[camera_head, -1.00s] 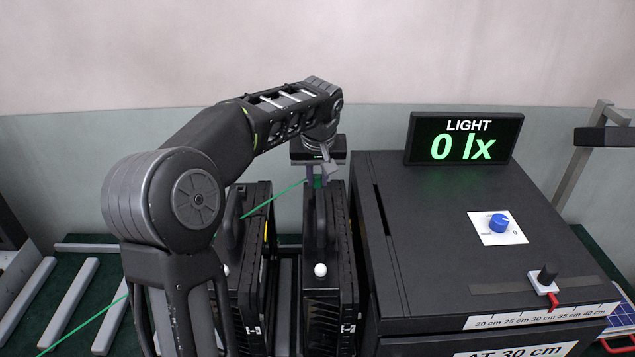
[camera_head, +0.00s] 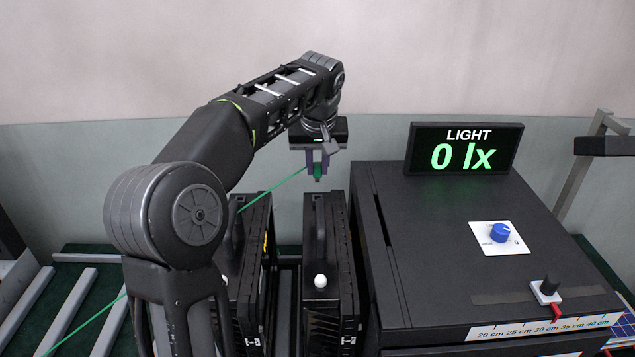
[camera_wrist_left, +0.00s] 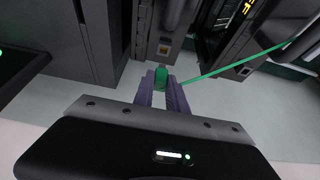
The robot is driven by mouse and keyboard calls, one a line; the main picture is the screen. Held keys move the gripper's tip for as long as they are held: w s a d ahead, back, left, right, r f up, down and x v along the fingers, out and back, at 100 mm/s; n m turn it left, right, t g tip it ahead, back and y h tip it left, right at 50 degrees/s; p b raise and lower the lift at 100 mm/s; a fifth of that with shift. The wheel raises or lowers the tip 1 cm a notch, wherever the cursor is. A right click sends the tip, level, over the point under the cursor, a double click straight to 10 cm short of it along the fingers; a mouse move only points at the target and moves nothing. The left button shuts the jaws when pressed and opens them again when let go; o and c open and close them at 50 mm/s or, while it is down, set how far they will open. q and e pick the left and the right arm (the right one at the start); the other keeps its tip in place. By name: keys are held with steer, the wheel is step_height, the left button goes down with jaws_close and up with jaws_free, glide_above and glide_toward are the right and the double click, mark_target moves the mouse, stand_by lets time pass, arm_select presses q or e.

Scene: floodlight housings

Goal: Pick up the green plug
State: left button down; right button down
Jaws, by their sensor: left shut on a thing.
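The green plug (camera_head: 317,171) is held between the fingers of my left gripper (camera_head: 318,166), in the air above the right one of two black floodlight housings (camera_head: 322,265). In the left wrist view the plug (camera_wrist_left: 161,78) sits between the two purple fingertips (camera_wrist_left: 161,86), which are shut on it. A thin green cable (camera_head: 272,189) runs from the plug down to the left, passing behind my left arm. In the wrist view the cable (camera_wrist_left: 225,67) runs off to the upper right. My right gripper is not in view.
The other black housing (camera_head: 257,270) stands to the left, partly behind my arm. A large black box (camera_head: 430,230) with a blue knob (camera_head: 499,233) is on the right. The LIGHT display (camera_head: 464,149) on it reads 0 lx. Pale rails (camera_head: 62,303) lie at the left.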

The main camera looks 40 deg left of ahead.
mark_target(318, 165)
arm_select(q)
step_height(318, 165, up, 4)
steer(key=shift+r, duration=0.1)
stand_by(0.9)
